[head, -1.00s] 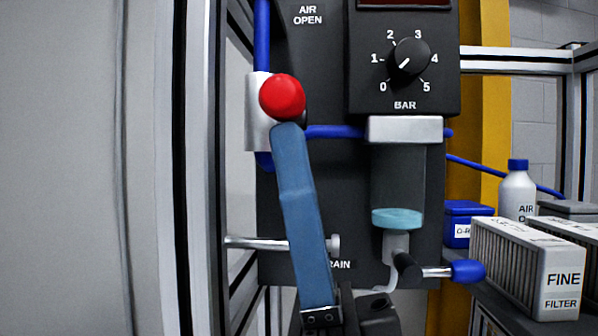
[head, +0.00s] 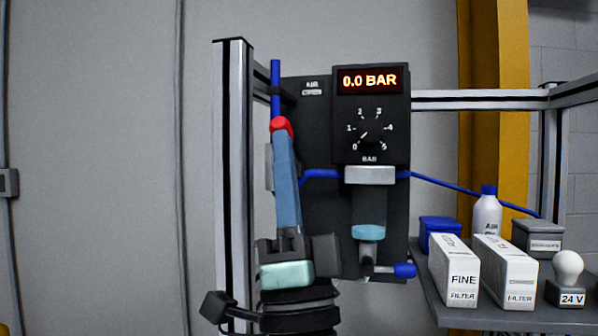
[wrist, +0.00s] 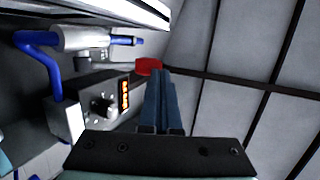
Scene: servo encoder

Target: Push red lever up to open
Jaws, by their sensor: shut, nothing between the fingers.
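The red lever knob (head: 281,125) shows at the upper left of the dark panel (head: 318,125), just above the silver valve body (head: 269,165) and below the "AIR" label. My gripper (head: 283,138) is shut and empty. Its blue fingers point up, with their tips directly at the underside of the knob and hiding part of it. In the wrist view the red lever (wrist: 148,66) lies at the tips of my shut fingers (wrist: 158,73). They look to be touching, but a small gap cannot be ruled out.
The panel's display (head: 370,80) reads 0.0 BAR above a pressure dial (head: 370,131). A filter bowl (head: 369,205) hangs right of my fingers, with a blue-tipped drain handle (head: 404,270) below. A frame post (head: 234,180) stands close left. A shelf at right holds filter boxes (head: 455,275).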

